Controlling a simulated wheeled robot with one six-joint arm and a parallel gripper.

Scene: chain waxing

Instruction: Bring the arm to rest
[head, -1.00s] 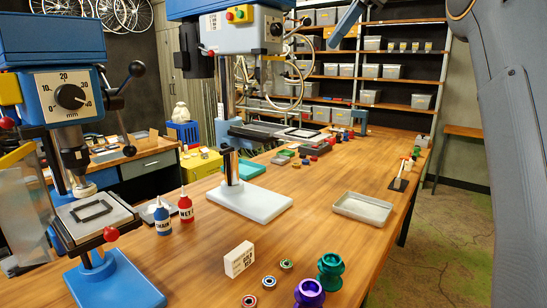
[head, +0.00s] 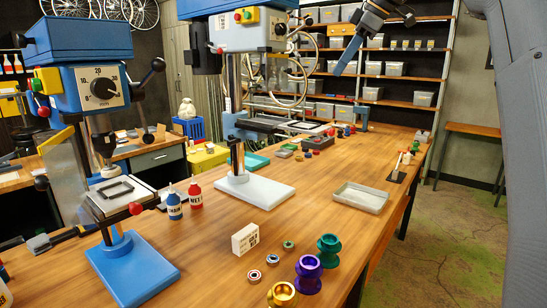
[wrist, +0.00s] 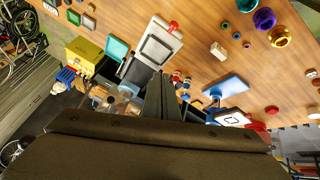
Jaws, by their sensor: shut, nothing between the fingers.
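My gripper (wrist: 167,84) shows in the wrist view as dark fingers brought together, with nothing between them. It hangs in the air above the workbench, apart from everything on it. In the head view, dark and blue-grey parts of my arm (head: 372,22) show at the top edge, in front of the shelves. I cannot make out the fingertips there. A large grey link of mine fills the right side of the head view.
The wooden workbench (head: 330,165) bears a blue drill press (head: 85,40) at left, two bottles, a white box (head: 245,239), a grey tray (head: 360,197) and green, purple and gold spools (head: 308,275). Shelves stand behind. Floor (head: 455,235) is clear at right.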

